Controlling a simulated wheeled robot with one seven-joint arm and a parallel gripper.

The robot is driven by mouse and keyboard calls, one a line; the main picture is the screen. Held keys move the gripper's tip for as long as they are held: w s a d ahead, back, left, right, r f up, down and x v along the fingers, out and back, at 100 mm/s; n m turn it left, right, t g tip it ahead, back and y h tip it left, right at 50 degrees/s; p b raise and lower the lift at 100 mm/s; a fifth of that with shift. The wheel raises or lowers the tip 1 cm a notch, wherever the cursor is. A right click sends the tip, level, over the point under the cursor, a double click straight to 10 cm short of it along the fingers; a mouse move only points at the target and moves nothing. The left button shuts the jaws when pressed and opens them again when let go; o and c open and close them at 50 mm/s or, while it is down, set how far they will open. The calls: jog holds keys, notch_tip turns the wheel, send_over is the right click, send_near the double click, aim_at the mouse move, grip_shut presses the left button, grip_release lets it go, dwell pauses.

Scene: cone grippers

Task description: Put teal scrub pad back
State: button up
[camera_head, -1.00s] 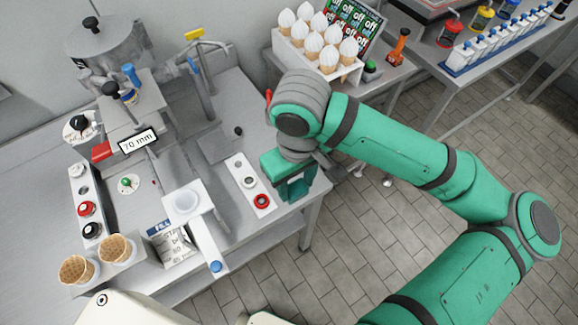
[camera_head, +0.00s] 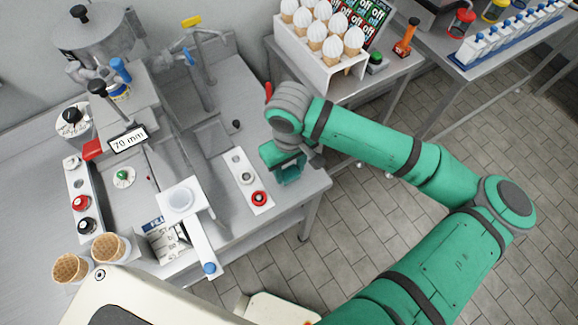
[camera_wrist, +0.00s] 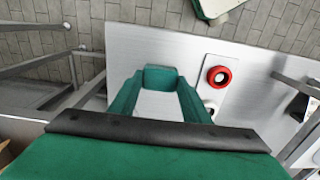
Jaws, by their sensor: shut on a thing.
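My gripper (camera_wrist: 160,88) is shut on the teal scrub pad (camera_wrist: 160,78), a small block between the fingertips in the wrist view. The pad is held over a pale metal table top; I cannot tell whether it touches the table. In the head view my gripper (camera_head: 286,172) is over the right part of the metal worktable (camera_head: 300,197), to the right of the white panel (camera_head: 243,180) with a red ring (camera_head: 259,198). The pad is hard to make out there, because the fingers have much the same colour.
The filling machine (camera_head: 125,110) stands left of my gripper. Waffle cones (camera_head: 110,246) stand at the front left. A white box of cones (camera_head: 330,60) and a green button (camera_head: 376,62) are on a table behind. Tiled floor lies right of the worktable.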

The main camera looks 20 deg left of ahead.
aim_at(289, 173)
jog(key=shift+f, duration=0.15)
jog(key=o, duration=1)
notch_tip(289, 173, up, 12)
jog(key=shift+r, duration=0.15)
dwell(0.4)
